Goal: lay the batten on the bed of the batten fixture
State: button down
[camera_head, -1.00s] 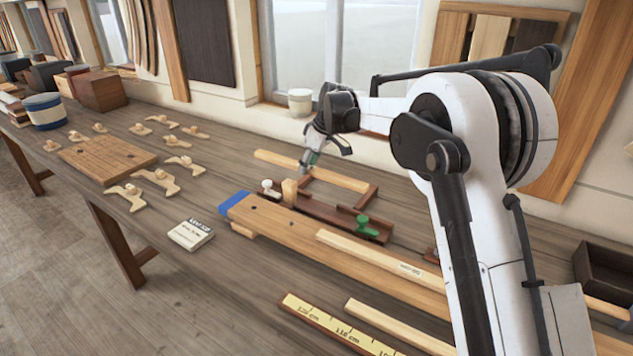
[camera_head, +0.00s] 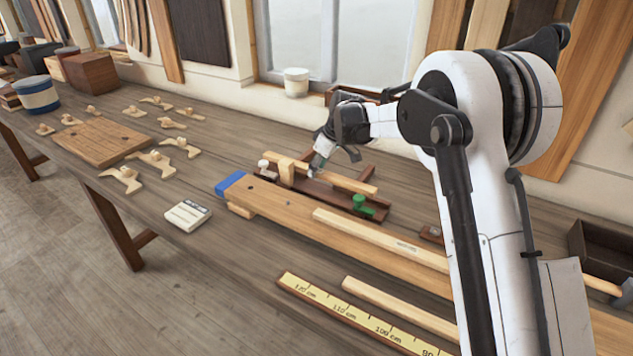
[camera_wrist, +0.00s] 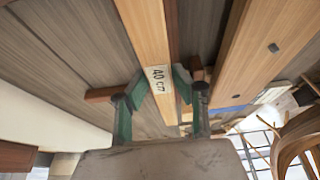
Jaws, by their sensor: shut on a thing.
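The batten (camera_head: 345,182) is a pale wooden strip, held lengthwise along the batten fixture. In the wrist view the batten (camera_wrist: 146,30) carries a "40 cm" label and lies between my green fingertips. My gripper (camera_head: 317,170) is shut on it near its middle; the gripper also shows in the wrist view (camera_wrist: 160,92). The batten fixture (camera_head: 320,197) has a dark red-brown bed, a green clamp (camera_head: 362,205), a white knob and a pale upright block (camera_head: 286,171). The batten passes behind the block, over or just behind the bed; whether it touches the bed I cannot tell.
A long plank (camera_head: 290,218) with a blue end lies in front of the fixture, another pale strip (camera_head: 375,237) on it. A yellow ruler (camera_head: 350,315) and a strip lie nearer. Several wooden hooks (camera_head: 120,180) surround a board at left. A white pot (camera_head: 296,82) stands behind.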

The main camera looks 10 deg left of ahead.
aim_at(316, 189)
jog(key=shift+f, duration=2.55)
jog(key=shift+f, duration=0.1)
jog(key=c, duration=1.4)
grip_release()
jog(key=shift+c, duration=0.2)
